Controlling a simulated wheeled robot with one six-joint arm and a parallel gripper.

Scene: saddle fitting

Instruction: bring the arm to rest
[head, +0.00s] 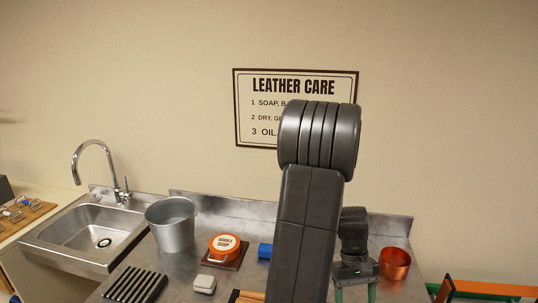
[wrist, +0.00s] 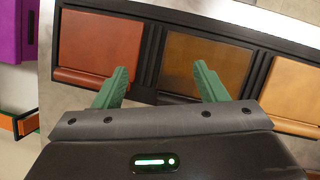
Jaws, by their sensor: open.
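My arm stands tall in the middle of the head view and bends over at the top. My gripper (head: 355,291) shows low behind it, with its green fingers pointing down and cut off by the lower edge. In the wrist view my gripper (wrist: 161,84) has its two green fingers wide apart with nothing between them. Beyond them lies a dark rack with a red-brown panel (wrist: 100,48), a brown panel (wrist: 203,62) and a tan panel (wrist: 294,90). I cannot tell the height of the fingers above it.
A steel bucket (head: 171,226), an orange round tin (head: 224,246), a blue block (head: 265,250) and a black ribbed rack (head: 135,286) are on the metal counter. A copper cup (head: 395,264) stands right of my gripper. A sink (head: 97,239) is at left. My arm hides the counter's middle.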

